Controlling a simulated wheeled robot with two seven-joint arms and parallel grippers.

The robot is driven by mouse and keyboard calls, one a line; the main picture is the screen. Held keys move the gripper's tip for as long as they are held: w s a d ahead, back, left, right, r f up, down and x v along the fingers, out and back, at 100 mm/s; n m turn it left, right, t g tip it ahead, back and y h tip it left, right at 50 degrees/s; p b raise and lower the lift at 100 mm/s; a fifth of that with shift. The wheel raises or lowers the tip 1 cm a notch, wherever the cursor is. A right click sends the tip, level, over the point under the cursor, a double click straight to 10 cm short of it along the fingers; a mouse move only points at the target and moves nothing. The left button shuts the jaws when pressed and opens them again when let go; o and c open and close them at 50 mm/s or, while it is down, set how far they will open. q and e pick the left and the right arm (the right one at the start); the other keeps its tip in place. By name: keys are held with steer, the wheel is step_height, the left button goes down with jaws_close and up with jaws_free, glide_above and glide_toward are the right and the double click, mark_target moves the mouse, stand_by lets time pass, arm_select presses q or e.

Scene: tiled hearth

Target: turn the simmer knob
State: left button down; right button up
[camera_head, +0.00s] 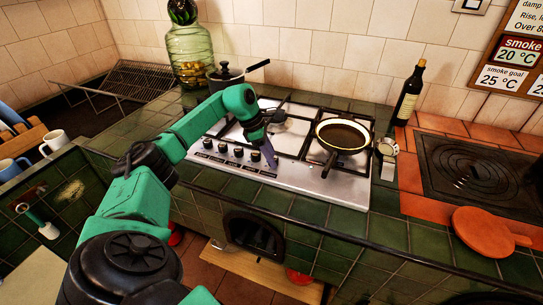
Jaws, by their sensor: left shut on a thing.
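The steel gas hob (320,185) is set in the green tiled counter, with a row of dark knobs (238,152) along its front left edge. My left gripper (270,158) reaches down at the right end of this row. It is shut on a knob there, which the fingers mostly hide. I cannot read any marking that tells which knob is the simmer knob, nor which way the held knob points. My right gripper is not in view.
A frying pan (342,137) sits on the right burner, its handle toward the front. A lidded dark pot (226,79) and a glass jar (190,55) stand behind my left arm. A wine bottle (408,95) and a round red board (483,231) are to the right.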

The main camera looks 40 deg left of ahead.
arm_select(q)
steer(key=shift+w+r+m+g+h, duration=0.15)
steer(key=shift+m+g, duration=0.1)
steer(key=shift+m, duration=0.6)
steer(key=shift+f+m+g+h, duration=0.15)
steer(key=shift+m+g, duration=0.1)
steer(key=shift+m, duration=0.6)
steer(key=shift+r, duration=0.1)
steer(key=shift+c, duration=2.2)
jaws_free()
steer(key=shift+a, duration=0.1)
steer(key=shift+a+r, duration=0.15)
steer(key=shift+r, duration=0.2)
steer(key=v, duration=1.3)
steer(key=shift+r+p, duration=0.35)
steer(key=shift+p, duration=0.05)
